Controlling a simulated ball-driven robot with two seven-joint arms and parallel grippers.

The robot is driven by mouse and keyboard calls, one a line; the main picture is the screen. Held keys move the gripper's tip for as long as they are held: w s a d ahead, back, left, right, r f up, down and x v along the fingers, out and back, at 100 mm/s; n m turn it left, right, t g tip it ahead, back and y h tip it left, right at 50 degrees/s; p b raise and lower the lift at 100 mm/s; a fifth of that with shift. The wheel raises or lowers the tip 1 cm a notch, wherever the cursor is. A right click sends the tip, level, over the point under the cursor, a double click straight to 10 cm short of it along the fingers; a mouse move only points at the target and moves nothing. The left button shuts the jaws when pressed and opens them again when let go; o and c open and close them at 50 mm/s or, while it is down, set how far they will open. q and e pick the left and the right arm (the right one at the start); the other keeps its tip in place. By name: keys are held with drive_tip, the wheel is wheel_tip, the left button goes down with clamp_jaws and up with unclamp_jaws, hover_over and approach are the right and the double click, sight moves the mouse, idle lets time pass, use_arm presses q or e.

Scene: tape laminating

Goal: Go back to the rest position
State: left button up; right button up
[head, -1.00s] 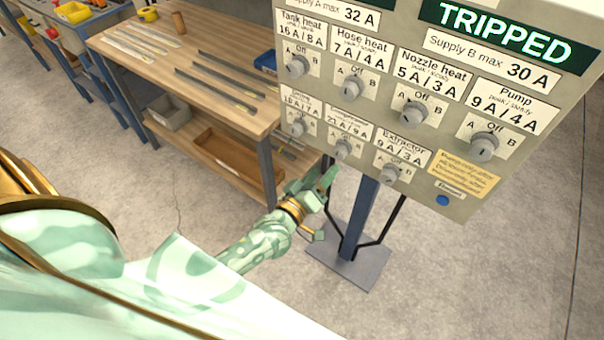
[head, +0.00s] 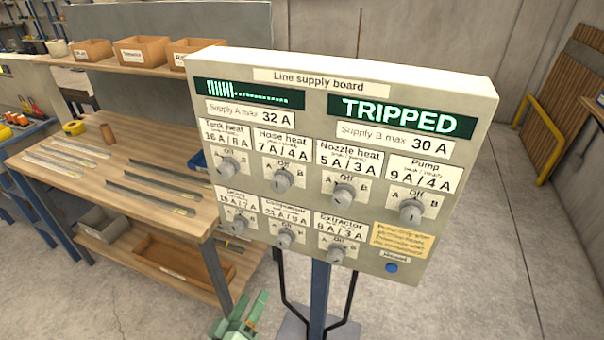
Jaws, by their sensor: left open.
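My left gripper (head: 249,308) shows at the bottom edge of the head view, its pale green fingers spread and empty. It is below the line supply board (head: 300,212) and apart from it. The board is a grey box on a blue post, with several grey knobs such as the pump knob (head: 410,210). Its Supply B display (head: 403,116) reads TRIPPED, and its Supply A display (head: 249,94) shows a partly filled bar. Most of my left arm is out of the picture. My right gripper is not in view.
A wooden workbench (head: 110,150) with metal strips and a yellow tape measure (head: 75,128) stands left of the board. A wooden tray (head: 175,258) is on its lower shelf. A yellow rail (head: 548,155) is at the back right. The concrete floor at right is clear.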

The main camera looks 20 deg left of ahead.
use_arm(q)
drive_tip(key=s+a+f+m+g+b, duration=0.1)
drive_tip(key=s+f+m+g, duration=0.5)
drive_tip(key=f, duration=0.7)
drive_tip(key=s+f+m+g, duration=0.2)
drive_tip(key=s+f+g, duration=0.2)
drive_tip(key=s+f, duration=0.65)
drive_tip(key=s+a+f+m+g+b, duration=0.1)
drive_tip(key=s+f+m+g, duration=0.1)
drive_tip(key=s+f, duration=0.6)
drive_tip(key=s+a+f+m+g+y+b, duration=0.1)
drive_tip(key=s+f+g+b, duration=0.1)
drive_tip(key=s+f+g, duration=0.3)
drive_tip(key=s+f, duration=0.4)
drive_tip(key=s, duration=0.1)
drive_tip(key=shift+a+m, duration=0.4)
